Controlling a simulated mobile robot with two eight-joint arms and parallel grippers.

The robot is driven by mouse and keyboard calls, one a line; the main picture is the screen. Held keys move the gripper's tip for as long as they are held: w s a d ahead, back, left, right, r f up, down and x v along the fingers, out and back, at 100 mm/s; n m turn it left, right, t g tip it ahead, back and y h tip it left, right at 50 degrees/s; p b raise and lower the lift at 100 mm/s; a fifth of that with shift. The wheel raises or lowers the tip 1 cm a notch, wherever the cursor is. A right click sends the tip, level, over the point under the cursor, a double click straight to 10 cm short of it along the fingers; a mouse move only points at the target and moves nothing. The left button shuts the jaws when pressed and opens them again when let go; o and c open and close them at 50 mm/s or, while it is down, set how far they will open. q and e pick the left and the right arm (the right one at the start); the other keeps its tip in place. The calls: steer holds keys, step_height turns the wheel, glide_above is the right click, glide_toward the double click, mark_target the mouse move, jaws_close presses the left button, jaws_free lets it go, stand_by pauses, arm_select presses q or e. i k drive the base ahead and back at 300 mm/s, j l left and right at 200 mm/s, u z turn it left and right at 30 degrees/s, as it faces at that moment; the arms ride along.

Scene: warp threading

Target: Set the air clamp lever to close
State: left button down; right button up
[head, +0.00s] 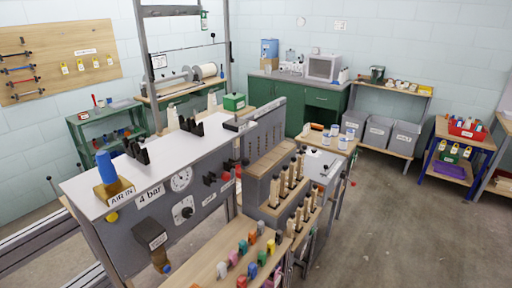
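A grey machine panel (205,195) with a white top stands at the front left. It carries an "AIR IN" block (115,192) with a blue cylinder (105,166), a "4 bar" label (149,196), a round gauge (181,179) and a dial (183,210). A dark grey labelled fitting (153,238) on the panel's left end has a dark stem hanging downward. Small red and black controls (225,177) sit further right on the panel. The labels are too small to tell which part is the air clamp lever or its setting. Neither gripper is in view.
A wooden bench with coloured pegs (232,262) and a stepped rack of wooden-handled tools (285,190) stand right of the panel. Green cabinets (322,110), grey bins (378,131) and a red-crate table (466,130) line the back. The floor (410,225) at right is clear.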

mark_target(245, 161)
steer(key=i+l, duration=0.2)
steer(key=i+l+u, duration=0.15)
steer(key=l, duration=0.3)
steer(key=i+l, duration=0.25)
steer(key=i+l+u, duration=0.15)
steer(key=l, duration=0.3)
steer(key=i+l, duration=0.25)
steer(key=l+u, duration=0.05)
steer(key=l, duration=0.05)
